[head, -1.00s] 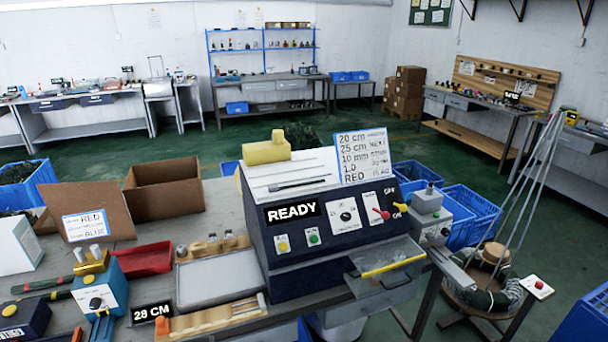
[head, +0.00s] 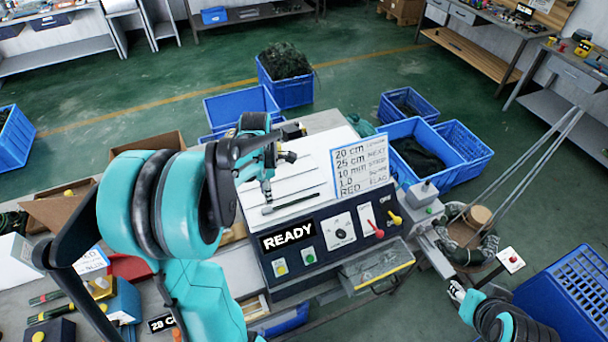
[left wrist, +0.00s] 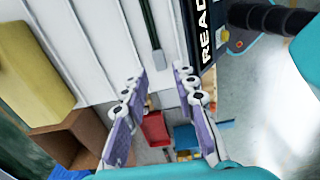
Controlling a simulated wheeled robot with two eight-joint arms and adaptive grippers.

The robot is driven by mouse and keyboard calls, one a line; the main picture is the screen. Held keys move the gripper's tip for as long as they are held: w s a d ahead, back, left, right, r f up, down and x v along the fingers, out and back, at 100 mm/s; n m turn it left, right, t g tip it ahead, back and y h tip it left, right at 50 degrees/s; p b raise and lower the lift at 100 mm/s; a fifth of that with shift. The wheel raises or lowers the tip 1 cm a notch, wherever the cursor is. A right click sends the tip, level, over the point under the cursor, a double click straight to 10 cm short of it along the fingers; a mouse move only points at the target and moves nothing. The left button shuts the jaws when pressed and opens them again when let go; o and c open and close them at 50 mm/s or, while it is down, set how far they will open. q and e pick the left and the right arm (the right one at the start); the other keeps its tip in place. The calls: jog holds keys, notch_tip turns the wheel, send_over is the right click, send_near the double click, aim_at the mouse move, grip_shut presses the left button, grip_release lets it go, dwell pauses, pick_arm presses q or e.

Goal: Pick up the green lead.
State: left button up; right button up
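A thin dark green lead (head: 290,203) lies on the white top of the READY machine (head: 330,240). My left gripper (head: 267,188) is over the machine top, near the lead's left end. In the left wrist view its two purple-grey fingers (left wrist: 160,88) are apart with nothing between them. The lead is beyond the fingertips, not between them. My right gripper (head: 455,289) is at the lower right, away from the machine; its opening is too small to judge.
A sign board (head: 361,168) stands at the machine's back right. A yellow block (left wrist: 33,75) is on the machine top. A cable coil (head: 468,248) with tall rods stands to the right. Blue crates (head: 243,106) stand behind. My left arm hides much of the bench's left side.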

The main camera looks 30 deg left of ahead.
aim_at(271, 208)
pick_arm(q)
jog(key=shift+w+a, duration=0.1)
jog(key=shift+w, duration=0.2)
jog(key=f, duration=0.7)
jog(key=shift+w+f, duration=0.2)
jog(key=shift+f, duration=0.05)
jog(key=shift+s+d, duration=0.1)
jog(key=shift+d, duration=0.1)
grip_shut()
